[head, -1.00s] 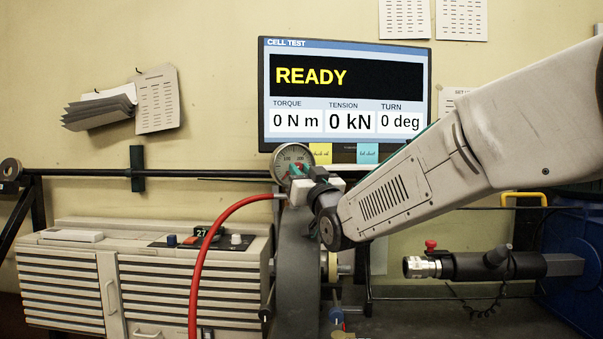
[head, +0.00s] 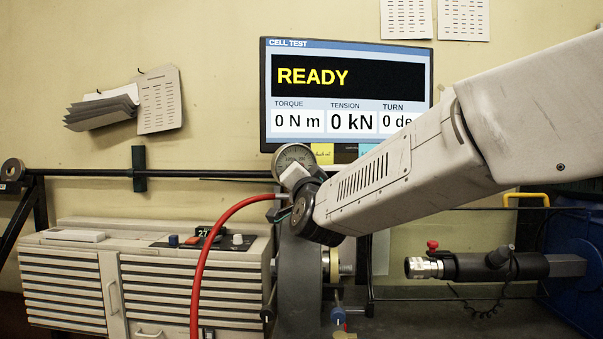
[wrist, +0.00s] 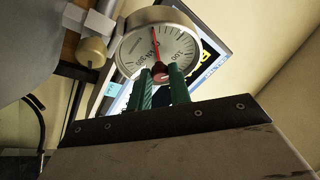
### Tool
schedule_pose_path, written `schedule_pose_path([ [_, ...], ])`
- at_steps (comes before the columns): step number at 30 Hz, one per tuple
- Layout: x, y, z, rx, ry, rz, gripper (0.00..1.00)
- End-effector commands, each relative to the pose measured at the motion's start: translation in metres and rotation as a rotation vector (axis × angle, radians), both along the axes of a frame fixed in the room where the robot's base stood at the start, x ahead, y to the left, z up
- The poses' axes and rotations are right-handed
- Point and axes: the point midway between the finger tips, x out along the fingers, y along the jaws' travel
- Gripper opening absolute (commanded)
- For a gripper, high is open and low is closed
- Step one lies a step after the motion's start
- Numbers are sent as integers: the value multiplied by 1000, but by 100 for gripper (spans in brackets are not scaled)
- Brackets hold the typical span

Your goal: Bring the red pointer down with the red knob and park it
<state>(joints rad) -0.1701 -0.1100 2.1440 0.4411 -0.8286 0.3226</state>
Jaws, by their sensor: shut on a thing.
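The round dial gauge (head: 293,158) stands in front of the lower left of the screen in the head view. Its face (wrist: 183,45) is close in the wrist view, with the red pointer (wrist: 155,42) running from the centre towards the picture's top, slightly left. The red knob (wrist: 161,74) sits at the dial's middle. My gripper (wrist: 161,80) has its two green fingers shut on the knob, one on each side. In the head view my wrist hides the knob and the dial's lower part. The pointer cannot be made out there.
The screen (head: 346,75) reads READY, with 0 N m and 0 kN; my arm covers its lower right. A red hose (head: 203,265) arches up to the gauge area. A black tool with a silver end (head: 424,268) lies to the right. A grey cabinet (head: 60,280) stands left.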

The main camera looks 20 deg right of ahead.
Motion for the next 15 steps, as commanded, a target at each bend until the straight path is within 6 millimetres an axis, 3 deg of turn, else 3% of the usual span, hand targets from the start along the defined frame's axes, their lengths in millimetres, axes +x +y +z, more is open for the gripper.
schedule_pose_path([
  [15,0,4,4,488,46,0,0],
])
